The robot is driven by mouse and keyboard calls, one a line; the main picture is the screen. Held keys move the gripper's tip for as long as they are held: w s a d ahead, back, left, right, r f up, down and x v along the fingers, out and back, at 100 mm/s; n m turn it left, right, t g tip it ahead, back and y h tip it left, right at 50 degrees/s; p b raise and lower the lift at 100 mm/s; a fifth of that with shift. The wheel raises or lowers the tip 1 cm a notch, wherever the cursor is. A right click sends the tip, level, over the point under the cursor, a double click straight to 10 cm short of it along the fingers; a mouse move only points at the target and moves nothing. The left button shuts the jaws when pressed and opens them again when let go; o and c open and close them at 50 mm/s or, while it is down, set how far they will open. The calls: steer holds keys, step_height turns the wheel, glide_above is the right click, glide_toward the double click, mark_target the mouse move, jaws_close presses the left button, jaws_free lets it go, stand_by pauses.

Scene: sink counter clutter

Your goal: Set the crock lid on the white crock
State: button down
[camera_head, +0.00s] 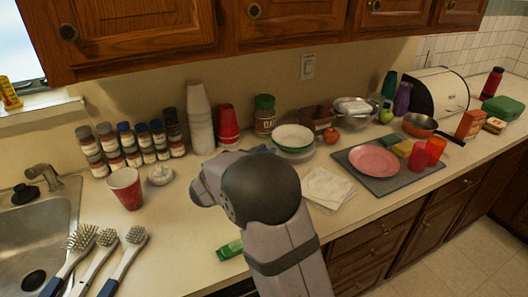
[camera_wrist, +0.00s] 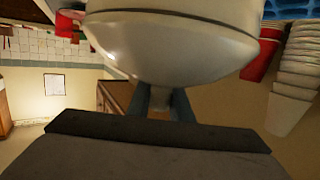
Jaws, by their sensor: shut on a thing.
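My gripper (camera_wrist: 163,108) is shut on the knob of the crock lid (camera_wrist: 165,50), a pale, rounded piece with a thin dark line near its wide edge. The lid fills the upper middle of the wrist view, and the blue-grey fingers reach it from below in that picture. In the head view my own wrist and forearm hide the gripper and the lid. I cannot make out the white crock for certain; I cannot tell whether the pale band beyond the dark line belongs to the lid or to it.
Left of my arm stand a white cup stack (camera_head: 200,118), a red cup stack (camera_head: 228,125), a red cup (camera_head: 125,188) and a garlic bulb (camera_head: 160,175). Right are green-rimmed dishes (camera_head: 293,137), a folded cloth (camera_head: 327,189) and a pink plate (camera_head: 374,160). Brushes (camera_head: 124,260) lie by the sink (camera_head: 60,215).

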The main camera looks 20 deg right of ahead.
steer(key=shift+f, duration=0.1)
steer(key=c, duration=1.9)
jaws_free()
steer(key=shift+o, duration=0.2)
steer(key=shift+a, duration=0.1)
steer(key=shift+p+v, duration=0.4)
steer(key=shift+v, duration=0.4)
steer(key=shift+p+v, duration=1.95)
steer(key=shift+v, duration=2.7)
